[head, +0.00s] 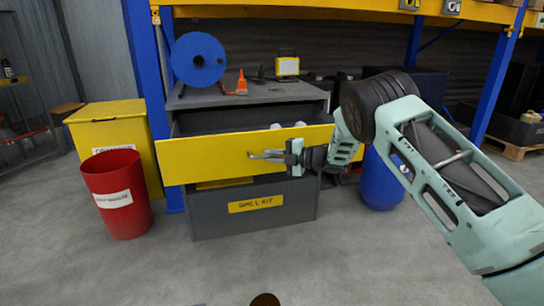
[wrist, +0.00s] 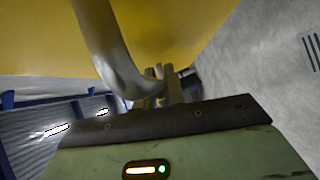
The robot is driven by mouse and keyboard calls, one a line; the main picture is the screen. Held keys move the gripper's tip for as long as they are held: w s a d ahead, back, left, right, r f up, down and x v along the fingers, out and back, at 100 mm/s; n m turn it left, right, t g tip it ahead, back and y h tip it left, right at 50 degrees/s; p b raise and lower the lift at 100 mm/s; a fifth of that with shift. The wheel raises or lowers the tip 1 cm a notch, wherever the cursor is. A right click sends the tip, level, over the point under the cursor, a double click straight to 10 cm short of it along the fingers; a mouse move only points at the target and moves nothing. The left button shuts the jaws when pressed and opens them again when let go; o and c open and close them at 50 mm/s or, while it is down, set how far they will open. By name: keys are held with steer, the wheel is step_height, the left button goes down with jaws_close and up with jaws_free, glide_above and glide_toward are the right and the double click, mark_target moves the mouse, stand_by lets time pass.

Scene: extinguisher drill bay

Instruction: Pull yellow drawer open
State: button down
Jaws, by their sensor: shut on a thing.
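The yellow drawer (head: 215,156) in the grey cabinet is pulled well out, and its dark inside shows behind the front. Small pale round items (head: 287,125) are visible in it. My gripper (head: 287,157) is at the right part of the drawer front, shut on the metal bar handle (head: 264,154). In the wrist view the curved grey handle (wrist: 108,45) runs down between the fingers (wrist: 165,90), with the yellow drawer front (wrist: 40,35) behind it. The handle's far end is hidden by the gripper.
A red bin (head: 118,200) and a yellow bin (head: 105,125) stand left of the cabinet. A blue drum (head: 380,180) stands at right behind my arm. A blue reel (head: 198,59) and orange cone (head: 241,84) sit on the cabinet top (head: 270,93).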

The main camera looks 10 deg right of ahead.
stand_by(0.3)
steer(key=c, duration=1.5)
jaws_free()
steer(key=shift+d, duration=0.1)
steer(key=p+v, duration=0.2)
steer(key=v, duration=1.5)
steer(key=shift+p, duration=0.4)
steer(key=shift+s+d, duration=0.1)
